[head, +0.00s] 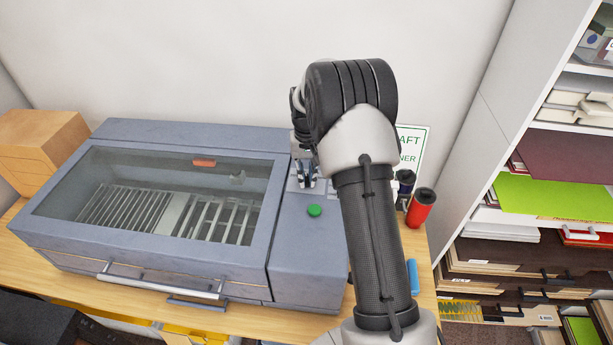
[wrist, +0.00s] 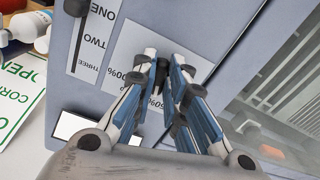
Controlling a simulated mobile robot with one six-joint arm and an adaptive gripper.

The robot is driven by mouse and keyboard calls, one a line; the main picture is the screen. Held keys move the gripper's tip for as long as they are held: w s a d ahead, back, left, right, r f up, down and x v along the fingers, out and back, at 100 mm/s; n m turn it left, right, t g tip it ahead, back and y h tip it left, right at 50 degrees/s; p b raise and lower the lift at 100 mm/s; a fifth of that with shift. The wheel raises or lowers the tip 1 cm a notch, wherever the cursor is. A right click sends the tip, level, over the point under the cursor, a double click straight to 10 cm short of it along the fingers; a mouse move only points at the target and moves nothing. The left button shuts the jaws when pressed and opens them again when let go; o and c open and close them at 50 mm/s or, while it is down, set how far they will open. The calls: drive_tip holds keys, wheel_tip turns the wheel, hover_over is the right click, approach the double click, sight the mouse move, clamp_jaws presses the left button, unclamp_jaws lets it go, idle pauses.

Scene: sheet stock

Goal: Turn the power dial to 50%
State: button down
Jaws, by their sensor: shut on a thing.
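The power dial (wrist: 161,74) is a small dark knob on a pale label plate (wrist: 128,50) on the machine's grey-blue panel. My gripper (wrist: 163,66) is shut on it, with the blue-padded fingers on either side. Percent markings are printed upside down near the fingers and are partly covered. The dial's exact setting cannot be read. In the head view my gripper (head: 306,180) reaches down to the panel behind the green button, and my arm hides much of the panel; the dial cannot be made out there.
The machine (head: 285,250) has a closed glass lid (head: 150,195) with a front handle (head: 160,282). A green button (head: 314,211) is just in front of my gripper. A slot marked ONE, TWO, THREE (wrist: 82,38) is beside the label plate.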

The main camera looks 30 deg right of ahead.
sight(307, 179)
idle(0.5)
drive_tip(key=c, duration=1.6)
unclamp_jaws()
drive_tip(key=shift+r, duration=0.1)
wheel_tip(307, 179, up, 12)
